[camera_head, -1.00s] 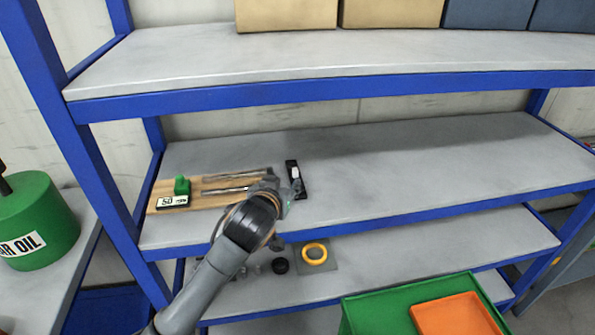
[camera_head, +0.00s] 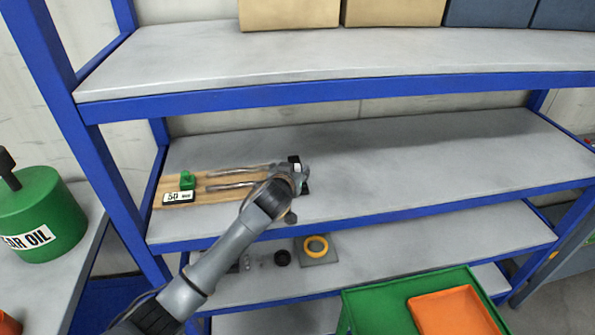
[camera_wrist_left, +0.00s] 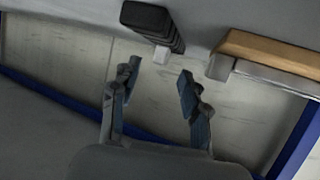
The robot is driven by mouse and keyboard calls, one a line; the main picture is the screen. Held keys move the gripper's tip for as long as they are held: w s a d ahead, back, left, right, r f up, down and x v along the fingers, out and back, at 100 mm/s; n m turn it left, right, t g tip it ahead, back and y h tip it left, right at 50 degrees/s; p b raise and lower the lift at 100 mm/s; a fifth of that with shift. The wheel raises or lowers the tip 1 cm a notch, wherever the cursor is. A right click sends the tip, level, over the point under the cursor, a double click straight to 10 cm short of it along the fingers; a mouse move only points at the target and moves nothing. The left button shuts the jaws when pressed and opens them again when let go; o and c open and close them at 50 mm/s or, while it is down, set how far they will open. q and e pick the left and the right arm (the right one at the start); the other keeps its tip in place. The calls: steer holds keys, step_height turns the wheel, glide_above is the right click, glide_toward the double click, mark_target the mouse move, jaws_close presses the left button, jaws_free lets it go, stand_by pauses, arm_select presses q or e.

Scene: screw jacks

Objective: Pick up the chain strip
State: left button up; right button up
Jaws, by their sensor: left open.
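A black ribbed strip with a small white tab (camera_head: 294,159) lies on the middle shelf, just past the right end of a wooden board; I take it for the chain strip, though single links cannot be made out. In the head view my left gripper (camera_head: 303,178) is over it and hides much of it. In the left wrist view the strip (camera_wrist_left: 150,22) shows end-on, ahead of my left gripper (camera_wrist_left: 160,76). The two fingers are apart with nothing between them, and the strip appears beyond their tips. My right gripper is out of view.
The wooden board (camera_head: 232,194) carries a green block (camera_head: 187,180), a label and two metal rods (camera_head: 235,185). The middle shelf (camera_head: 430,160) is clear to the right. An upper shelf (camera_head: 330,60) hangs above. Below are a yellow ring (camera_head: 316,246) and a green tray (camera_head: 375,305).

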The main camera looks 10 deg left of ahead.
arm_select(q)
steer(key=shift+x, duration=1.2)
jaws_close()
